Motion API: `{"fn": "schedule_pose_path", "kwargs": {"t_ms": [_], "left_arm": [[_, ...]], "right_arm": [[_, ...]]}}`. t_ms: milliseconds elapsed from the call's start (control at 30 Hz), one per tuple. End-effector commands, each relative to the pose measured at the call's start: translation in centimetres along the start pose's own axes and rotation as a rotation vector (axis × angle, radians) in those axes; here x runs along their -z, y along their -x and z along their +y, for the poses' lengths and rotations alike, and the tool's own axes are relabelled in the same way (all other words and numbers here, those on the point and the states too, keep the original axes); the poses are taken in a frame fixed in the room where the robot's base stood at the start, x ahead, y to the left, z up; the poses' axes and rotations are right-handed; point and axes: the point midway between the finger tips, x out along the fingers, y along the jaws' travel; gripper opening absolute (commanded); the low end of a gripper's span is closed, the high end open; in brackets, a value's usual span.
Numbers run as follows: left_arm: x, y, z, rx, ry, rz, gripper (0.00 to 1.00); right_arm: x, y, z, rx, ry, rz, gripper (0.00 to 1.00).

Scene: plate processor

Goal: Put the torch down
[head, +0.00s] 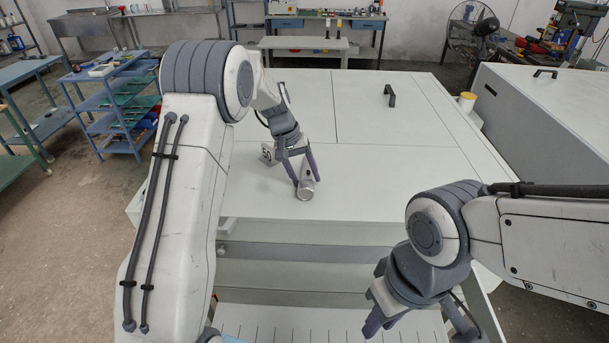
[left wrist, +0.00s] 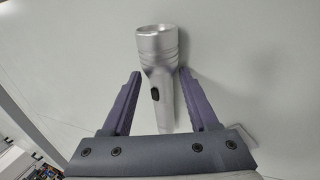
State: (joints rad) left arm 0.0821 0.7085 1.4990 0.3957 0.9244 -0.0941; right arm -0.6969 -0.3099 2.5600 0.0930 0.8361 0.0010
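The silver torch (head: 306,189) appears to lie on the white machine top, its head toward me. In the left wrist view the torch (left wrist: 160,75) sits between the two fingers, with its dark switch showing and a gap on each side of the handle. My left gripper (head: 305,178) is open around the torch; the wrist view shows its purple fingers (left wrist: 161,90) apart. The lower end of the handle is hidden by the gripper body. My right gripper (head: 420,328) is open and empty at the lower right, above the machine's front.
A small marker numbered 50 (head: 267,154) stands just left of the torch. A black handle (head: 390,95) and a yellow-topped cylinder (head: 466,102) are farther back. The white top (head: 400,190) is clear right of the torch. A blue shelf cart (head: 115,125) stands at left.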

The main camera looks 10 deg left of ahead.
Motion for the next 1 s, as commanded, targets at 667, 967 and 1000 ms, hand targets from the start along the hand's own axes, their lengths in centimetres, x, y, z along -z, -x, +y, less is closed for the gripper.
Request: {"fn": "schedule_pose_path", "kwargs": {"t_ms": [667,967,1000], "left_arm": [[0.2,4.5,-0.1,0.0,0.0,0.006,0.65],[0.1,10.4,0.0,0.0,0.0,0.002,0.65],[0.1,10.9,0.0,0.0,0.001,0.002,0.65]], "right_arm": [[-0.1,-1.1,0.1,0.0,-0.001,0.0,0.27],[-0.1,-2.1,0.1,0.0,-0.002,0.0,0.27],[-0.1,-2.1,0.1,0.0,-0.002,0.0,0.27]]}}
